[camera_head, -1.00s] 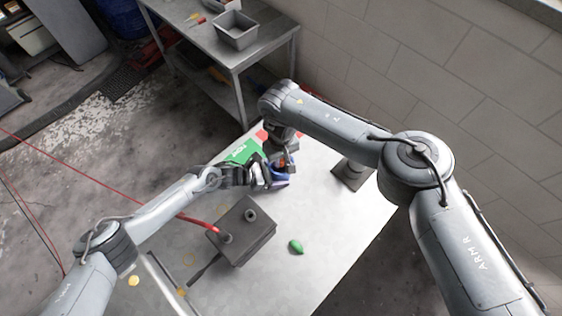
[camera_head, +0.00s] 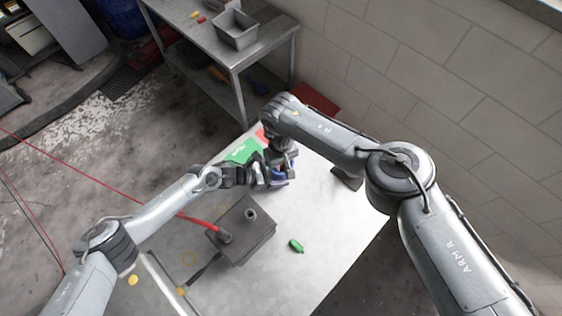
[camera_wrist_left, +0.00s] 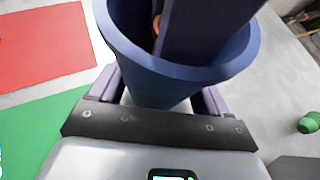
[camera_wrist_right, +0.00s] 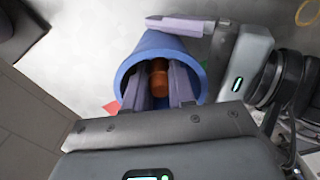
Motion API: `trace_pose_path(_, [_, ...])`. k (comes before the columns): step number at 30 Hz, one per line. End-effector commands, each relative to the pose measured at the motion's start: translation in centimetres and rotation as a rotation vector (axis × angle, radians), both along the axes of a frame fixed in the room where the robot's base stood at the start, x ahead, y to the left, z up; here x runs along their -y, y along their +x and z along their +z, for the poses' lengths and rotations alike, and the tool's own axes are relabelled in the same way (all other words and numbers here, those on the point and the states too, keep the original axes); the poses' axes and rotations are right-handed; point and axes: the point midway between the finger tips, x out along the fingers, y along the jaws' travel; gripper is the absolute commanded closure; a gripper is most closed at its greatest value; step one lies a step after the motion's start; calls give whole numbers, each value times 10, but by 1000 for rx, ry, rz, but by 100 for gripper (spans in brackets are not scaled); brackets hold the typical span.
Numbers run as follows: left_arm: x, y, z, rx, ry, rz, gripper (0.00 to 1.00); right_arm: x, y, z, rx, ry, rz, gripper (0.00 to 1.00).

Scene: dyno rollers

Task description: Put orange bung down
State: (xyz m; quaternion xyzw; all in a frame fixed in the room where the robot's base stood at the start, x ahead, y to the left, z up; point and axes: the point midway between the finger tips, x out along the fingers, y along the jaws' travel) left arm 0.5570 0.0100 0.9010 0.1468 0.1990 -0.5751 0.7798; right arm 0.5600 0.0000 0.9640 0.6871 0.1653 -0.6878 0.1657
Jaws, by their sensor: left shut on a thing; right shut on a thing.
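The blue cup (camera_head: 280,178) is above the table near its far side, with its opening toward my right gripper. My left gripper (camera_head: 266,178) is shut on the cup from the left; its fingers lie on the cup's outer wall in the left wrist view (camera_wrist_left: 160,98). My right gripper (camera_wrist_right: 160,80) reaches into the cup's mouth. It is shut on the orange bung (camera_wrist_right: 159,82), which sits between its fingers inside the cup rim. In the left wrist view only a sliver of orange (camera_wrist_left: 156,25) shows beside a right finger. The cup's bottom is hidden.
A green ribbed bung (camera_head: 296,245) lies on the bare table. A dark box (camera_head: 240,230) with a red hose stands nearer. A green mat (camera_wrist_left: 45,130) and red mat (camera_wrist_left: 45,45) lie beside the cup. A side bench (camera_head: 270,45) holds a grey bin (camera_head: 236,38).

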Motion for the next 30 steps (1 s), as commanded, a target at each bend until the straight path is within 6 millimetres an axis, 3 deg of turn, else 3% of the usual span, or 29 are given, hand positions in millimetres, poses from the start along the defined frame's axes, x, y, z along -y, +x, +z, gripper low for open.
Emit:
trace_pose_path(1, [0, 0, -1, -1, 1, 0, 40, 0, 0, 0, 1, 0, 0, 100])
trace_pose_path(2, [0, 0, -1, -1, 1, 0, 40, 0, 0, 0, 1, 0, 0, 74])
trace_pose_path(4, [0, 0, -1, -1, 1, 0, 40, 0, 0, 0, 1, 0, 0, 65])
trace_pose_path(17, [0, 0, -1, -1, 1, 0, 40, 0, 1, 7, 2, 0, 0, 65])
trace_pose_path(23, [0, 0, -1, -1, 1, 0, 40, 0, 1, 34, 3, 4, -2, 65])
trace_pose_path(30, [0, 0, -1, -1, 1, 0, 40, 0, 1, 81, 2, 2, -1, 65])
